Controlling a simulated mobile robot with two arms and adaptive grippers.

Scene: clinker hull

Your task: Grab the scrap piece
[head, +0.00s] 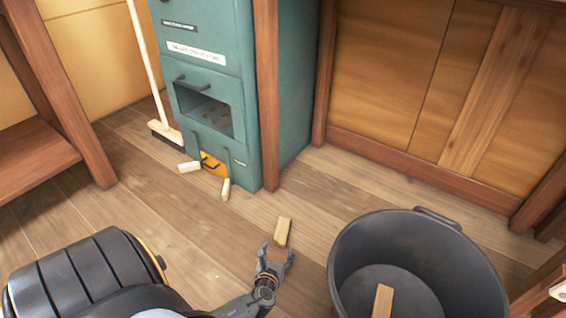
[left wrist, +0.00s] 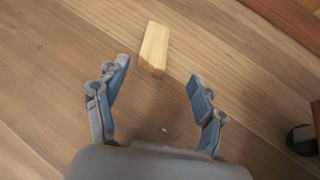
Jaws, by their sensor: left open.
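A pale wooden scrap piece (head: 283,232) lies on the floor in the middle of the head view. My left gripper (head: 276,256) is just in front of it, open and empty, with its fingers pointing toward it. In the left wrist view the scrap piece (left wrist: 154,49) lies beyond the fingertips of the gripper (left wrist: 162,75), a little left of the middle of the gap, and is not touched. Two more wood pieces lie by the green cabinet, one on the left (head: 189,167) and one upright-looking on the right (head: 226,189). My right gripper is not in view.
A dark bucket (head: 345,262) with a wood piece (head: 383,300) inside stands at the right. The green cabinet (head: 290,110) has an orange part (head: 212,163) low in front. A broom (head: 166,133) leans beside it. Floor around the scrap piece is clear.

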